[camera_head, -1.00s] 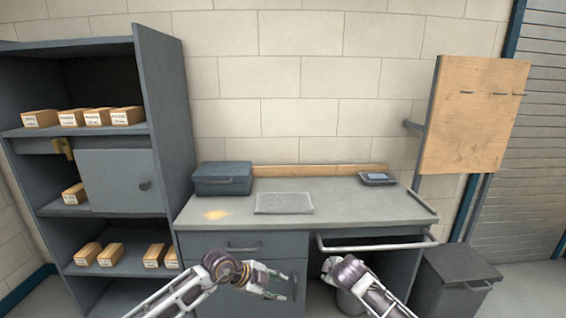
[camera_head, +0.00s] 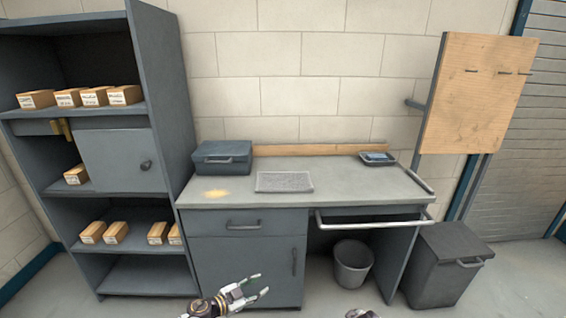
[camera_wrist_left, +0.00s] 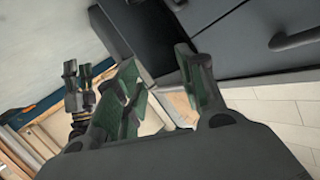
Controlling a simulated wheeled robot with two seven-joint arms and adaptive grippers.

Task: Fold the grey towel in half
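The grey towel (camera_head: 284,182) lies flat as a light grey rectangle on the workbench top (camera_head: 345,187), near its middle. My left gripper (camera_head: 262,284) is open and empty, low in front of the bench's cupboard door and well apart from the towel. Its spread fingers also show in the left wrist view (camera_wrist_left: 165,88), with nothing between them. My right gripper is outside the head view; only a bit of its arm shows at the bottom edge. In the left wrist view the right gripper (camera_wrist_left: 77,72) shows small at the left, its fingertips apart.
A dark toolbox (camera_head: 222,158) stands at the back left of the bench, and a small device (camera_head: 377,159) at the back right. A rail (camera_head: 372,222) juts from the bench front. A bucket (camera_head: 353,263) and a lidded bin (camera_head: 448,264) stand right; a shelf unit (camera_head: 115,160) stands left.

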